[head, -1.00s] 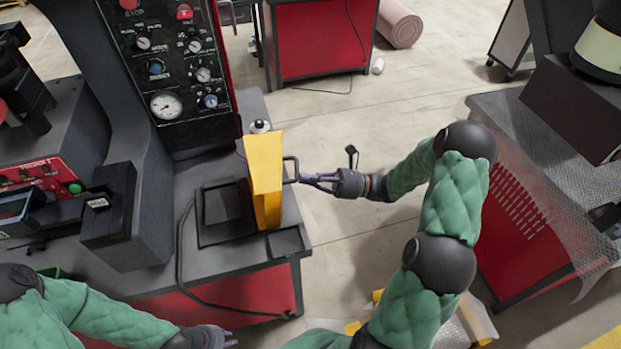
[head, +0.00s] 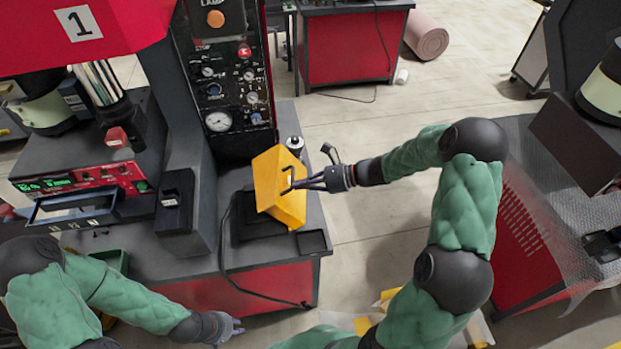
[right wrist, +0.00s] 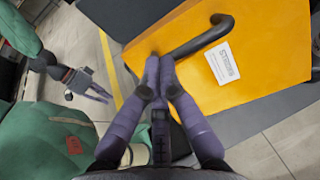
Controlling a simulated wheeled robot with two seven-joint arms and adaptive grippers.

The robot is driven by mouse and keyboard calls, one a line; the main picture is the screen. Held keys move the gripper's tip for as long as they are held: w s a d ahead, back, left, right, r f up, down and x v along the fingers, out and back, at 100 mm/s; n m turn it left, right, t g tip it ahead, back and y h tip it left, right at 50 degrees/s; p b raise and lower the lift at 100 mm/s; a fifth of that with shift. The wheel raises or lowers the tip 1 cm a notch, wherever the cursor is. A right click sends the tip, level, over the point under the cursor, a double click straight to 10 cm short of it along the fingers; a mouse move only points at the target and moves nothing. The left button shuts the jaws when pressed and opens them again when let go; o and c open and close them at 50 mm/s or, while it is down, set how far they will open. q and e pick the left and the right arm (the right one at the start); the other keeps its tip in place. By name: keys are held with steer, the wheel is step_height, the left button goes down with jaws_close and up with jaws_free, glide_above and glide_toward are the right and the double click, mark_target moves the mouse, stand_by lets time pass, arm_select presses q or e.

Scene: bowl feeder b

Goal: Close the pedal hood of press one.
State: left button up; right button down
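The yellow pedal hood (head: 272,190) of press one (head: 90,28) leans at a slant over the dark pedal recess (head: 258,226), tipped left, not flat. Its dark bar handle (right wrist: 200,37) and a white label show on the hood face in the right wrist view. My right gripper (head: 294,186) is at the handle, coming from the right. In the right wrist view its fingertips (right wrist: 160,60) are almost together at the handle's near end and appear to touch it; a grip around the bar is not evident. My left gripper (head: 240,326) is empty, fingers slightly apart, before the bench front.
A small dark tray (head: 313,242) sits at the bench's right corner. A metal-topped red bench (head: 520,235) stands right. Floor between the benches is mostly clear.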

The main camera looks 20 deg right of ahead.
mark_target(261, 200)
steer(key=a+h+p, duration=0.1)
steer(key=a+p, duration=0.1)
steer(key=w+a+r+g+h+p, duration=0.1)
steer(key=a+p, duration=0.1)
steer(key=a, duration=0.1)
steer(key=a+h+p, duration=0.2)
steer(key=a, duration=0.1)
steer(key=shift+w+r+n+g, duration=0.15)
steer(key=shift+w+n+g, duration=0.15)
steer(key=shift+w+n, duration=0.1)
steer(key=a, duration=0.1)
steer(key=a+f+h+p, duration=0.1)
steer(key=w+a+h+p, duration=0.1)
steer(key=a, duration=0.1)
steer(key=shift+f+g, duration=0.3)
steer(key=shift+f, duration=0.05)
steer(key=shift+w+a+f+h+p, duration=0.15)
steer(key=shift+a+f+h+p, duration=0.2)
steer(key=shift+a+h, duration=0.25)
steer(key=w+a+f+b, duration=0.1)
steer(key=a+f+b, duration=0.1)
steer(key=a+f, duration=0.2)
steer(key=shift+w+a, duration=0.2)
steer(key=shift+a, duration=0.75)
steer(key=shift+a+f, duration=0.1)
steer(key=shift+f, duration=0.1)
steer(key=shift+r, duration=0.1)
